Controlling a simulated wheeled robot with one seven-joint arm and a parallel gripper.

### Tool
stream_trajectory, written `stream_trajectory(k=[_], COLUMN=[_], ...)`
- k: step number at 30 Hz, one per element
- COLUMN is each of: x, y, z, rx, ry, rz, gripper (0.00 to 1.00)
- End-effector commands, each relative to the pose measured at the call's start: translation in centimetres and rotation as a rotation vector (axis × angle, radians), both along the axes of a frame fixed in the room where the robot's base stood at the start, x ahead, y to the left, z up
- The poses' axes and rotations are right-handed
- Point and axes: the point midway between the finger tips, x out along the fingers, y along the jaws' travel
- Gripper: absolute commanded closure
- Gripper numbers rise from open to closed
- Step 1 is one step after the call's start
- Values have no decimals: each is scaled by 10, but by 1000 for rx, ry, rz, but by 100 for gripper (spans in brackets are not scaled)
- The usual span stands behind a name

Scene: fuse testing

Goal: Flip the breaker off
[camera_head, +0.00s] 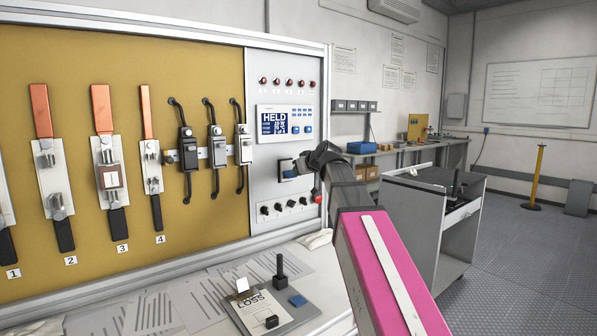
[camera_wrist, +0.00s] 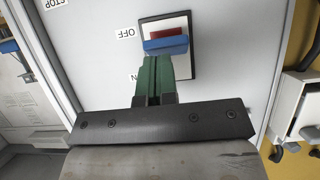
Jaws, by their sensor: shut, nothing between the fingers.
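The breaker (camera_head: 286,168) is a dark-framed switch on the grey panel, partly hidden by my gripper (camera_head: 298,169) in the head view. In the wrist view the breaker (camera_wrist: 184,72) shows a light plate, a blue lever (camera_wrist: 166,46) and a red patch above it. Upside-down lettering reads OFF beside the red end, and a partly hidden ON label lies near the other end. My gripper's green fingers (camera_wrist: 154,60) are shut and empty, with their tips at the blue lever's lower edge. I cannot tell whether they touch it.
Indicator lamps and a display (camera_head: 285,123) reading HELD sit above the breaker; knobs (camera_head: 284,208) and a red button (camera_head: 318,198) sit below. Fuse holders and black-handled switches (camera_head: 188,150) fill the yellow board at left. A clipboard (camera_head: 262,306) lies on the bench. A grey cabinet (camera_head: 412,225) stands right.

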Motion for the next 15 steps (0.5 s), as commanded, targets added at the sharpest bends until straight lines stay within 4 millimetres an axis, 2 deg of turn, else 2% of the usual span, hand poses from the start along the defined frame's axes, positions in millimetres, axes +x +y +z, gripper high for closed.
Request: stream_trajectory(k=[15], x=[0], y=[0], z=[14], rx=[0], ry=[0], rz=[0], gripper=[100])
